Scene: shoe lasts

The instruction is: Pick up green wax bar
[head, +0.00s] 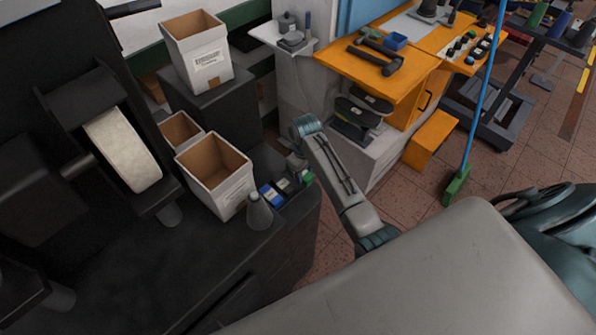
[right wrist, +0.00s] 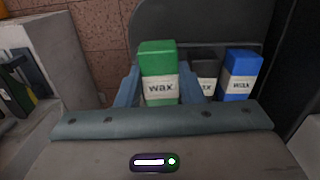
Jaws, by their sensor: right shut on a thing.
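The green wax bar (right wrist: 159,72) stands upright between the fingers of my right gripper (right wrist: 158,88) in the right wrist view, its "wax" label facing the camera. My right gripper is shut on it. In the head view the green bar (head: 307,177) shows small beside my right gripper (head: 300,172), at the right end of the dark bench top. I cannot tell whether the bar still touches the surface below. My left gripper is not in view.
A black wax bar (right wrist: 205,68) and a blue wax bar (right wrist: 238,75) stand close beside the green one. On the dark bench (head: 190,262) are a grey conical bottle (head: 258,212), an open white box (head: 217,177) and a grinding wheel (head: 123,149). An orange workbench (head: 400,62) stands behind.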

